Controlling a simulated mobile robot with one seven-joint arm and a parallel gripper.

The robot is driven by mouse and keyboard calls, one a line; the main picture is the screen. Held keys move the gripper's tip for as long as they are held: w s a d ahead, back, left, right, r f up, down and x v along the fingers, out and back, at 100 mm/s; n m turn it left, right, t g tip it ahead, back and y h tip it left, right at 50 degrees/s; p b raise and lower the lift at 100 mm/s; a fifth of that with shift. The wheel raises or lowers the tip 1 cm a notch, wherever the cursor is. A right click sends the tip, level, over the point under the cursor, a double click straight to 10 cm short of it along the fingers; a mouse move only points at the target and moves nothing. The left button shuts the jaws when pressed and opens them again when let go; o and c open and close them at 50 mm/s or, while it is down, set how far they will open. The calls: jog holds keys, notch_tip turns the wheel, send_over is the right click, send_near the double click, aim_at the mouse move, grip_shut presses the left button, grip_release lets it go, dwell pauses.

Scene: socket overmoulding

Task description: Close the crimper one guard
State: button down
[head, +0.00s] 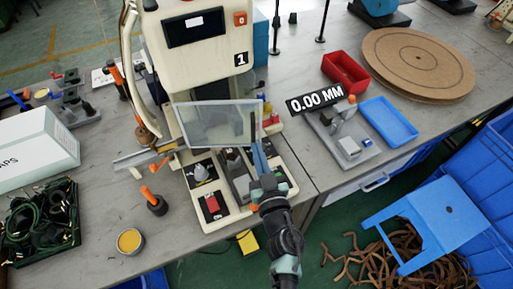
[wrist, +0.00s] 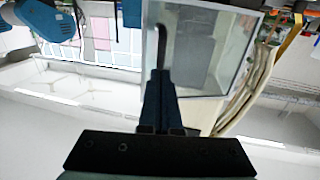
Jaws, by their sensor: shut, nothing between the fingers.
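Crimper one (head: 190,60) is the cream machine marked "1" on the table. Its guard is a clear grey-framed panel (head: 212,122) across the front, with its lower edge above the machine's base. A dark upright handle (head: 253,124) is at the guard's right side. My gripper (head: 257,146) is shut and empty, with its fingertips just below this handle. In the wrist view my shut fingers (wrist: 158,75) point at the dark handle (wrist: 161,42), at the left side of the guard panel (wrist: 205,50). Whether they touch it I cannot tell.
The machine's base carries a red button (head: 212,203) and a grey die block. A gauge reading "0.00 MM" (head: 317,99), a red bin (head: 345,72) and a blue tray (head: 388,122) stand to the right. An orange-handled tool (head: 153,200) stands to the left.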

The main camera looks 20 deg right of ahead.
aim_at(260, 120)
jog(key=shift+w+d, duration=0.15)
jog(key=shift+w, duration=0.5)
jog(key=shift+w, duration=0.1)
jog(key=w+d, duration=0.1)
jog(key=w, duration=0.1)
jog(key=w+d, duration=0.1)
jog(key=w, duration=0.1)
jog(key=w+d, duration=0.2)
jog(key=w, duration=0.1)
jog(key=shift+w, duration=0.1)
jog(key=shift+d+r, duration=0.1)
jog(key=shift+r, duration=0.15)
jog(key=shift+w+r, duration=0.1)
